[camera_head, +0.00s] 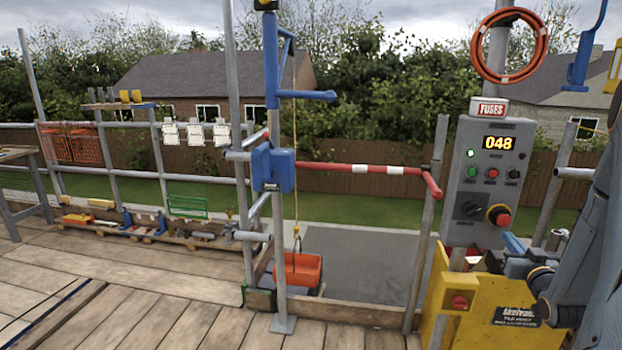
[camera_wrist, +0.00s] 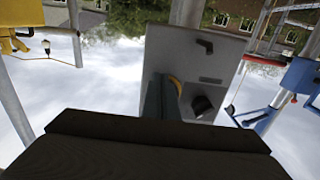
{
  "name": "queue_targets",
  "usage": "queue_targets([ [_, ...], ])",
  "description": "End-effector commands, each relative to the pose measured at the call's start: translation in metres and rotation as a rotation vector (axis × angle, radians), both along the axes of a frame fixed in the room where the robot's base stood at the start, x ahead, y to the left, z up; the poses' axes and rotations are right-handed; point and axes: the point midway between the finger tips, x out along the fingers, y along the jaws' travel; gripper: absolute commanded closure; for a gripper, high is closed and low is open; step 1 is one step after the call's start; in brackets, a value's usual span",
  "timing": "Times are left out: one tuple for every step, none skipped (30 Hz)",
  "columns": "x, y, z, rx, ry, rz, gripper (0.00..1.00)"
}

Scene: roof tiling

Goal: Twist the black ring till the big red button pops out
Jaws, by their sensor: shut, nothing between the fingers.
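The big red button (camera_head: 504,220) sits low on the right of the grey control panel (camera_head: 458,190). A black ring (camera_head: 494,210) and a yellow surround show around it. My gripper (camera_head: 513,243) is just below and to the right of the button in the head view, shut and empty. In the wrist view, which is upside down, my blue-grey fingers (camera_wrist: 155,97) are in front of the panel (camera_wrist: 215,75). A yellow curved edge (camera_wrist: 177,86) shows beside them; the button and ring are hidden there. I cannot tell whether the fingers touch them.
A black rotary knob (camera_head: 474,208) sits left of the button; it also shows in the wrist view (camera_wrist: 201,105). A display (camera_head: 497,143) reads 048, above small buttons. A yellow box (camera_head: 470,290) with a red knob (camera_head: 459,302) stands below. A red-and-white barrier (camera_head: 370,169) is to the left.

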Motion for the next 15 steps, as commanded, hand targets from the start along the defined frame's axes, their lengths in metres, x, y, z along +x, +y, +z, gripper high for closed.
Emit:
queue_targets([
  [0.007,-0.001,-0.001,0.0,-0.001,0.001,1.0],
  [0.01,-0.002,-0.001,0.0,-0.002,0.001,1.0],
  [0.014,-0.003,-0.001,0.0,-0.002,0.001,1.0],
  [0.016,-0.003,-0.001,0.0,-0.001,0.001,1.0],
  [0.018,-0.004,-0.001,0.0,-0.001,0.0,1.0],
  [0.021,-0.005,-0.001,0.0,-0.001,0.0,1.0],
  [0.023,-0.005,0.0,-0.001,-0.001,0.0,1.0],
  [0.024,-0.006,0.0,-0.001,-0.002,0.0,1.0],
  [0.026,-0.006,0.0,-0.001,-0.001,0.0,1.0],
  [0.027,-0.006,0.0,-0.001,-0.001,0.0,1.0],
  [0.027,-0.007,0.0,-0.001,-0.001,0.0,1.0],
  [0.028,-0.007,0.0,0.0,-0.001,0.0,1.0],
  [0.028,-0.007,0.0,0.0,0.0,0.0,1.0],
  [0.028,-0.007,0.0,0.0,0.0,0.0,1.0],
  [0.028,-0.007,0.0,0.0,0.0,0.0,1.0],
])
